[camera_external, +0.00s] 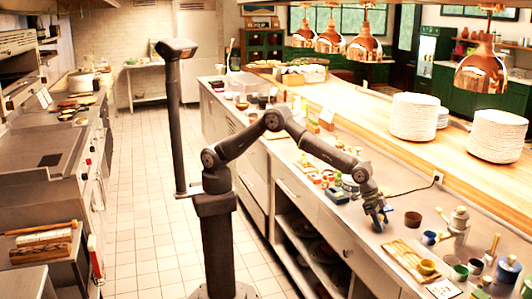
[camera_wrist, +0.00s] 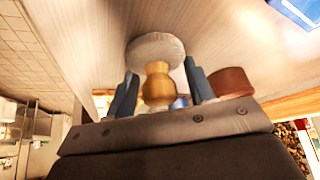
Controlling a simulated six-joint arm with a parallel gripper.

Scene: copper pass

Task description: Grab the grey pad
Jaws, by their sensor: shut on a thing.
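The grey pad (camera_wrist: 155,47) is a round, rough grey disc with a turned wooden knob (camera_wrist: 157,86) in the wrist view. My gripper (camera_wrist: 160,84) has its two blue-grey fingers on either side of the wooden knob, shut on it. In the external view my gripper (camera_external: 378,218) points down close to the counter top. The pad cannot be made out there behind the fingers. Whether the pad touches the counter is not clear.
A brown cup (camera_external: 412,219) stands just right of my gripper and shows in the wrist view (camera_wrist: 231,82). Small jars and boxes (camera_external: 330,182) crowd the left.

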